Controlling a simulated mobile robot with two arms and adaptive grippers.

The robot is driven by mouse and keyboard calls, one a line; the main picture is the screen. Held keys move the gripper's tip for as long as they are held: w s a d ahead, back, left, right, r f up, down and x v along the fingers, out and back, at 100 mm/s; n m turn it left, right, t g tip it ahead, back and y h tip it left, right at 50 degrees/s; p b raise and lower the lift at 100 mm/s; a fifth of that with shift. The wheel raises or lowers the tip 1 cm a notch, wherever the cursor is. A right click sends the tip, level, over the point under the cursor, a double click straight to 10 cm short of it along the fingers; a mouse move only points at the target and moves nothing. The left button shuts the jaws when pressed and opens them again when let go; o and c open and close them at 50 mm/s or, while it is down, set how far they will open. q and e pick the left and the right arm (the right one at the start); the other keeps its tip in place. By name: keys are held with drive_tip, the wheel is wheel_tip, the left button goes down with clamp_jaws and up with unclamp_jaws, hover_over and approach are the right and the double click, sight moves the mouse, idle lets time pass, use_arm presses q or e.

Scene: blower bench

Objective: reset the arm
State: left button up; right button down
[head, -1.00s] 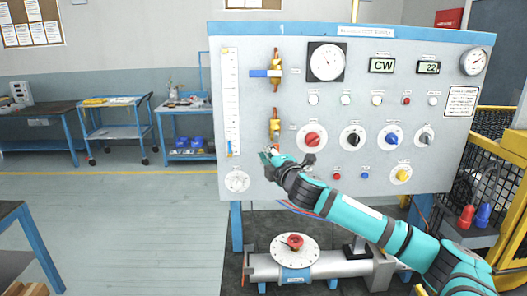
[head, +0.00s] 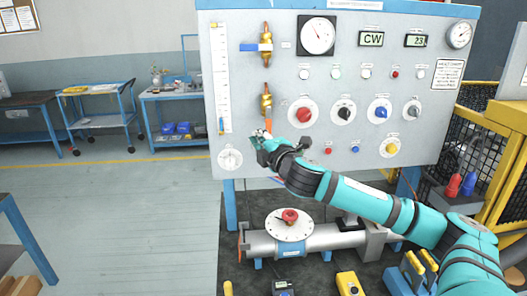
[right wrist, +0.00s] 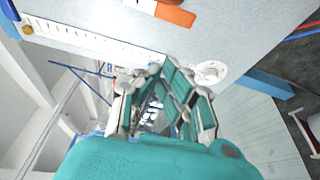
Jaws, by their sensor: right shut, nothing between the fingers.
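My right arm, teal and black, comes in from the lower right in the head view. My right gripper (head: 261,141) is shut and empty, in front of the panel's lower left part. It sits just below the lower brass valve (head: 266,100) and its orange handle (head: 268,126). In the right wrist view the gripper's linked fingers (right wrist: 160,100) show in front of the panel, and the orange handle (right wrist: 175,14) lies at the top, apart from them. My left gripper is not in view.
The grey panel (head: 225,170) carries gauges, knobs and displays reading CW and 23. Below it, a pipe with a red-knobbed dial (head: 290,222) lies on the dark bench. A yellow cage (head: 490,140) stands right. Open floor (head: 130,220) lies left.

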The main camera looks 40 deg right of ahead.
drive_tip(key=s+a+f+m+g+y+b, duration=0.1)
drive_tip(key=s+a+f+m+g, duration=0.35)
drive_tip(key=f, duration=0.75)
drive_tip(key=s+a+f+m+g+y, duration=0.1)
drive_tip(key=s+a+f, duration=0.55)
drive_tip(key=f, duration=0.45)
drive_tip(key=s+a+f+m+g+y, duration=0.1)
drive_tip(key=s+a+f+m+g, duration=0.3)
drive_tip(key=s, duration=0.4)
drive_tip(key=s+a+f+m+g, duration=0.2)
drive_tip(key=s+a+f, duration=0.2)
drive_tip(key=s+f, duration=0.35)
drive_tip(key=s+a+f+m+g+y, duration=0.1)
drive_tip(key=s+a+f+m+g, duration=0.3)
drive_tip(key=s, duration=0.5)
wheel_tip(320, 180, down, 26)
drive_tip(key=n, duration=0.2)
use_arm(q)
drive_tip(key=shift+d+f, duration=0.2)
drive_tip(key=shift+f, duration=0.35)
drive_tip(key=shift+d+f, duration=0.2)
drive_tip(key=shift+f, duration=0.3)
use_arm(e)
drive_tip(key=s+d+f, duration=0.2)
drive_tip(key=s+f, duration=1.5)
drive_tip(key=shift+s+d+g, duration=0.3)
drive_tip(key=shift+g, duration=0.15)
